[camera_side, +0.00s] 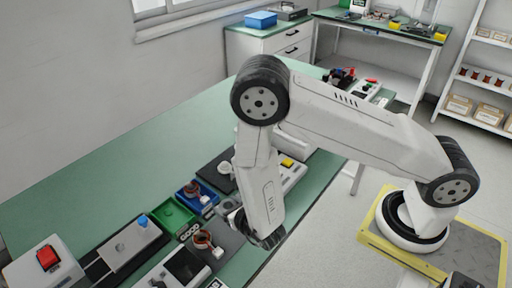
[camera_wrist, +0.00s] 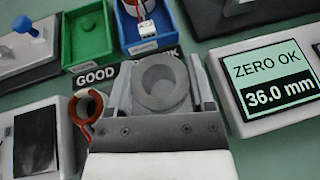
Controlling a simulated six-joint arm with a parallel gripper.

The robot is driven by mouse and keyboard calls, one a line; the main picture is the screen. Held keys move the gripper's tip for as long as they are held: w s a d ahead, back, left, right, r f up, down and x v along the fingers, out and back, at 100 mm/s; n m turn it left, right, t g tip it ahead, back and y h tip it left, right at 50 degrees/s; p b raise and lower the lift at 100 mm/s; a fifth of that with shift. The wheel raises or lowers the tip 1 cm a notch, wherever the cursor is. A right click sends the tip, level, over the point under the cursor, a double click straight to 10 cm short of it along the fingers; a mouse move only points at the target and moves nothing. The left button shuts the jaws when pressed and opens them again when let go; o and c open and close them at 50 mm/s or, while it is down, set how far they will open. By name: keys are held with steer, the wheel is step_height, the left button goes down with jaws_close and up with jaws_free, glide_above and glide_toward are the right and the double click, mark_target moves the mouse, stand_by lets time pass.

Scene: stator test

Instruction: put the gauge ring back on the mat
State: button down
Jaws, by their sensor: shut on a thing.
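The grey gauge ring (camera_wrist: 162,82) is between the two fingers of my gripper (camera_wrist: 163,88) in the wrist view, and the gripper is shut on it. In the side view my gripper (camera_side: 265,238) is low over the front edge of the green bench; the ring cannot be made out clearly there. A dark flat pad (camera_side: 228,242) lies beside and partly behind the gripper; I cannot tell whether it is the mat. The surface right below the ring is mostly hidden.
A copper-wound part with red wires (camera_wrist: 87,107) stands left of the gripper. A green bin (camera_wrist: 88,32) and a blue bin (camera_wrist: 172,22) lie beyond, behind a GOOD label. A display (camera_wrist: 268,80) at right reads "ZERO OK 36.0 mm". The bench's back left (camera_side: 120,165) is clear.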

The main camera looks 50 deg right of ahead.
steer(key=shift+f, duration=1.75)
steer(key=shift+f, duration=0.15)
jaws_free()
steer(key=shift+s+r, duration=0.2)
steer(key=shift+v, duration=5.8)
steer(key=shift+r, duration=0.1)
